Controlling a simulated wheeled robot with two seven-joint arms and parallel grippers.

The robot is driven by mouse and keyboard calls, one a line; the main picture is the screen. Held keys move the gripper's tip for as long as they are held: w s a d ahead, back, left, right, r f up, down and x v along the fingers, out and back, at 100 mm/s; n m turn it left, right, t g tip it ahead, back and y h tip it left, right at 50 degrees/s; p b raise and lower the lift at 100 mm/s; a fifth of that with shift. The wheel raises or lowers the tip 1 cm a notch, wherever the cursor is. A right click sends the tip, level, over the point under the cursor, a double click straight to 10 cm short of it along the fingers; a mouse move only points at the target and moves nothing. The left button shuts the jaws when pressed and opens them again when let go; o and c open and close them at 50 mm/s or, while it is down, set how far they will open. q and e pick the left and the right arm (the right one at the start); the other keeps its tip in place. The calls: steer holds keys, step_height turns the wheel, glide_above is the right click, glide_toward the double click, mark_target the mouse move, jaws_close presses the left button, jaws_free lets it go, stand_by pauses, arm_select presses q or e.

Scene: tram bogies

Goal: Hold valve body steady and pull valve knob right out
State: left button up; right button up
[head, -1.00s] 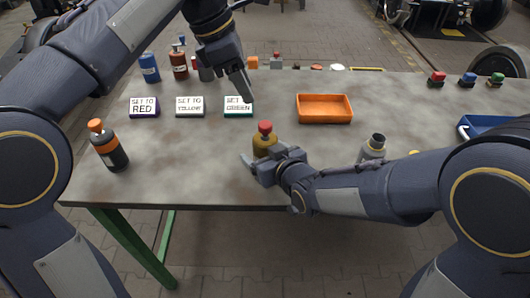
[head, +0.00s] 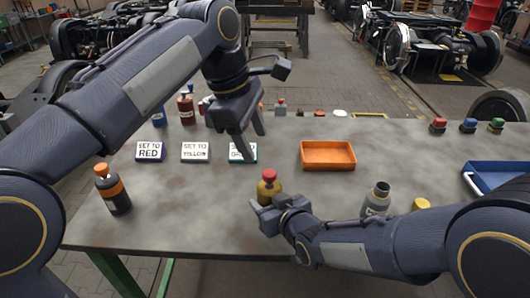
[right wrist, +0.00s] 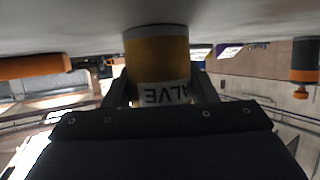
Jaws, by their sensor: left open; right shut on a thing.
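The valve has a mustard-yellow body (head: 268,192) and a red knob (head: 269,175) on top. It stands upright near the front middle of the table, with the knob seated on the body. My right gripper (head: 268,203) is shut on the valve body from the front right. In the right wrist view the body (right wrist: 158,55), with an upside-down label, sits between the fingers (right wrist: 165,88); the knob is not visible there. My left gripper (head: 250,143) is open and empty, pointing down above the green sign, behind and left of the valve, apart from the knob.
Signs for red (head: 150,151), yellow (head: 196,152) and green (head: 243,153) lie left of an orange tray (head: 328,167). A black-orange bottle (head: 113,190) stands front left; a grey bottle (head: 376,198) and yellow cap (head: 421,204) stand right. A blue tray (head: 484,185) is far right.

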mark_target(269, 173)
arm_select(q)
steer(key=s+d+r+m+t+y, duration=0.2)
steer(key=s+m+t, duration=0.15)
steer(key=m, duration=1.35)
steer(key=x, duration=1.2)
steer(key=shift+s+f, duration=0.15)
steer(key=shift+f, duration=0.05)
steer(key=c, duration=1)
